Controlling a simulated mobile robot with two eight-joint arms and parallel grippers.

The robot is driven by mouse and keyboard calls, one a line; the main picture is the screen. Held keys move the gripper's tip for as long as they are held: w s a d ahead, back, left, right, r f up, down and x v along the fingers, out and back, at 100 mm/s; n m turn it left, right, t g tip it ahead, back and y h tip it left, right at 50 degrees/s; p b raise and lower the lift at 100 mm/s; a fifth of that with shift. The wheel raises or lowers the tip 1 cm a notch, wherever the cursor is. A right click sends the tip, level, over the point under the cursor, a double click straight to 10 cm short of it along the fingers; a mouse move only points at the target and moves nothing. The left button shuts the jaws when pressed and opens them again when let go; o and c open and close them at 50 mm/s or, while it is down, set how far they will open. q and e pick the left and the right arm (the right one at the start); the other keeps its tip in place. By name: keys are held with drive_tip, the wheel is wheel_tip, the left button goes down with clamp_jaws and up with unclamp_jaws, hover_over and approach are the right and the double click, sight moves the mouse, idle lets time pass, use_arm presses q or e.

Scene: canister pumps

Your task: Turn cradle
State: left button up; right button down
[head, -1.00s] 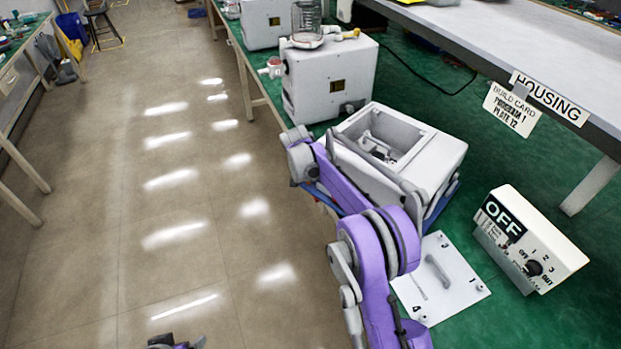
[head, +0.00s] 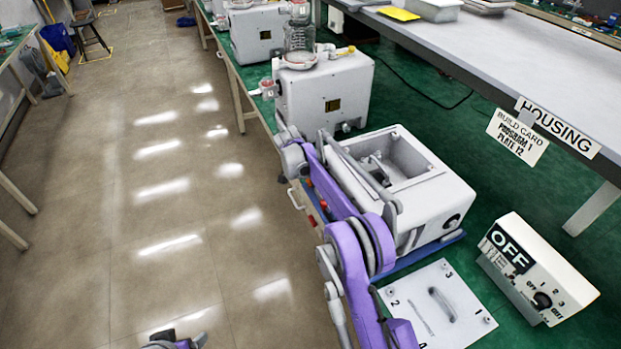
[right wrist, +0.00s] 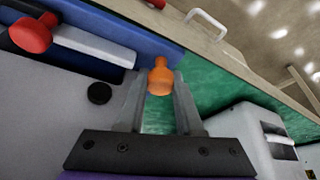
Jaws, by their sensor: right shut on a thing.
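The blue cradle (head: 420,254) lies on the green bench under a grey pump housing (head: 440,205) with an open top. The housing's right face shows a black round port. In the right wrist view the blue cradle (right wrist: 150,42) shows beside the housing (right wrist: 45,125), with a red knob (right wrist: 32,35) at the left. My right gripper (right wrist: 160,92) is shut on an orange knob (right wrist: 160,72) at the cradle's edge. In the head view my right arm hides that grip. A small part of my left arm is cut off at the bottom edge; its jaws cannot be made out.
A numbered plate with a handle (head: 470,318) lies in front of the housing. An OFF switch box (head: 525,280) stands to the right. Another pump with a glass jar (head: 320,95) stands behind. A grey shelf (head: 480,55) runs along the right.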

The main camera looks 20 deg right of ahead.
drive_tip(key=shift+w+d, duration=0.2)
drive_tip(key=shift+w, duration=0.1)
drive_tip(key=shift+d+r, duration=0.1)
drive_tip(key=c, duration=0.9)
unclamp_jaws()
drive_tip(key=shift+w, duration=0.1)
drive_tip(key=shift+o, duration=0.3)
drive_tip(key=shift+w, duration=0.1)
drive_tip(key=v, duration=1)
drive_tip(key=shift+r+m, duration=0.3)
